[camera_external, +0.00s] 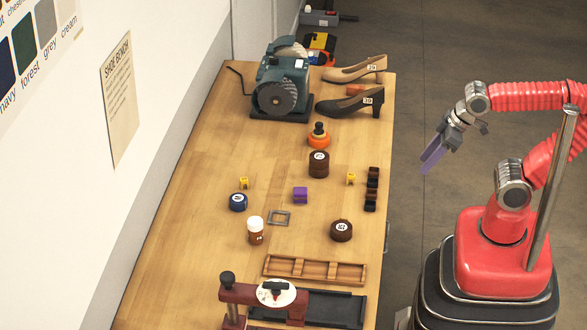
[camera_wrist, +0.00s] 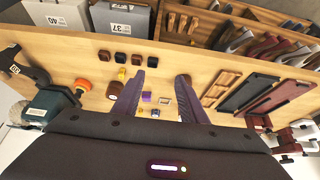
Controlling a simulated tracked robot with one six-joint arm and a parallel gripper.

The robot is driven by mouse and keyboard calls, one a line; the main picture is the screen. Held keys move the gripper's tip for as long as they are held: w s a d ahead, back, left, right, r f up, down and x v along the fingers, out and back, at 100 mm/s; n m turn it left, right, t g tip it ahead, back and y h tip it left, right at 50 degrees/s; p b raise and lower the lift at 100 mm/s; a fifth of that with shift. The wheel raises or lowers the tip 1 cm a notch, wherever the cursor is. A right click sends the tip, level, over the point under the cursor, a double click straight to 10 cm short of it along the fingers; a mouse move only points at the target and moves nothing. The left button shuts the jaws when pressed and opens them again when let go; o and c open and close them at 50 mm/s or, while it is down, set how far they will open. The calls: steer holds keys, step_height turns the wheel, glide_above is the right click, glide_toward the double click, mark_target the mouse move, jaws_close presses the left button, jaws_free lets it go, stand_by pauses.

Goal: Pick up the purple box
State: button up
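The purple box (camera_external: 300,195) is a small block on the wooden workbench (camera_external: 205,195), near its middle. It also shows small in the wrist view (camera_wrist: 147,96), between the fingers and closer to the left one. My gripper (camera_external: 431,160) is raised to the right of the bench in the external view, well away from the box. In the wrist view my gripper (camera_wrist: 160,75) has its two purple fingers wide apart, with nothing held between them.
Near the box are a square metal frame (camera_external: 279,217), a blue tin (camera_external: 238,202), brown tins (camera_external: 341,231), a pill-shaped bottle (camera_external: 256,230) and yellow pieces (camera_external: 244,183). A compartment tray (camera_external: 315,270) lies in front. Shoes (camera_external: 352,103) and a grinder (camera_external: 281,82) stand behind.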

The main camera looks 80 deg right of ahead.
steer(key=shift+o, duration=0.5)
steer(key=o, duration=0.4)
steer(key=shift+c, duration=0.2)
steer(key=shift+d, duration=0.1)
